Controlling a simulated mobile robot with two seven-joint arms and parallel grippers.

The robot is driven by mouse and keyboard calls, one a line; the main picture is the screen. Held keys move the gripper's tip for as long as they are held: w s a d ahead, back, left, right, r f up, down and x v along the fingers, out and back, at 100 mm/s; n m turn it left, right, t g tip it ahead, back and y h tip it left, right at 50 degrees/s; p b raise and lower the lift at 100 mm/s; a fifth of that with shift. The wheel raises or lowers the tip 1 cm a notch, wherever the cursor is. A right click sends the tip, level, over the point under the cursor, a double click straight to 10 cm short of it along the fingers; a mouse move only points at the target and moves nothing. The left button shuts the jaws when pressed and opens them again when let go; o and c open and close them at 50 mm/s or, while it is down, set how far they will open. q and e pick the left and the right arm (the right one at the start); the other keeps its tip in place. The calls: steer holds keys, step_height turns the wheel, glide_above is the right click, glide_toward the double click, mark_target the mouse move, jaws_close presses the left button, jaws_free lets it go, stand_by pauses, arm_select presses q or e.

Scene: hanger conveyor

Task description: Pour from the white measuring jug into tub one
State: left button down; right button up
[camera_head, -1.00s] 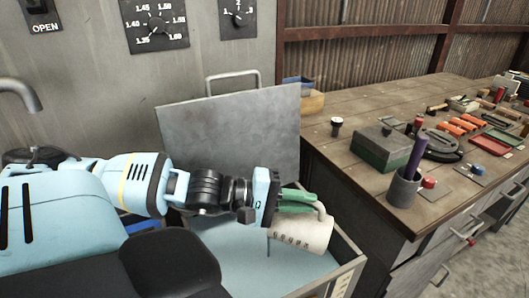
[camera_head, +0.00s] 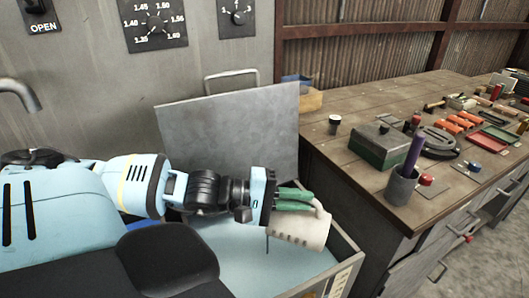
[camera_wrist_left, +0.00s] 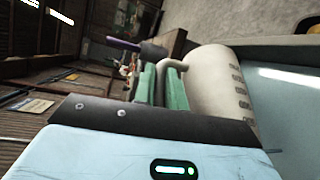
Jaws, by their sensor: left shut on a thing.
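The white measuring jug (camera_head: 302,232) is tipped onto its side, with marks along its wall. My left gripper (camera_head: 292,199), with green fingers, is shut on its handle. Below the jug is an open tub (camera_head: 345,274) with a pale blue surface (camera_head: 222,250) inside. A thin dark line runs down from the jug's left end toward this surface; I cannot tell if it is liquid. In the left wrist view, the jug (camera_wrist_left: 212,88) is beside the green fingers (camera_wrist_left: 165,88). The jug's mouth is hidden. My right gripper is not in view.
A grey metal panel (camera_head: 235,125) stands upright behind the tub. A wooden bench (camera_head: 345,165) on the right holds a grey cup with a purple rod (camera_head: 409,165), a green box (camera_head: 381,146) and several tools. A tap (camera_head: 22,93) is at the left.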

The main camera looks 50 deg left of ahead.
arm_select(q)
steer(key=shift+a, duration=0.2)
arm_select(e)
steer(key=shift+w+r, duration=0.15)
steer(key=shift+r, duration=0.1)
arm_select(q)
steer(key=shift+s+a+t+h+p, duration=0.25)
steer(key=shift+a+t+h+p, duration=0.05)
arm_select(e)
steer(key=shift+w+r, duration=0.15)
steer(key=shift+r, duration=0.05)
arm_select(q)
steer(key=shift+s+a, duration=0.1)
steer(key=shift+a, duration=0.1)
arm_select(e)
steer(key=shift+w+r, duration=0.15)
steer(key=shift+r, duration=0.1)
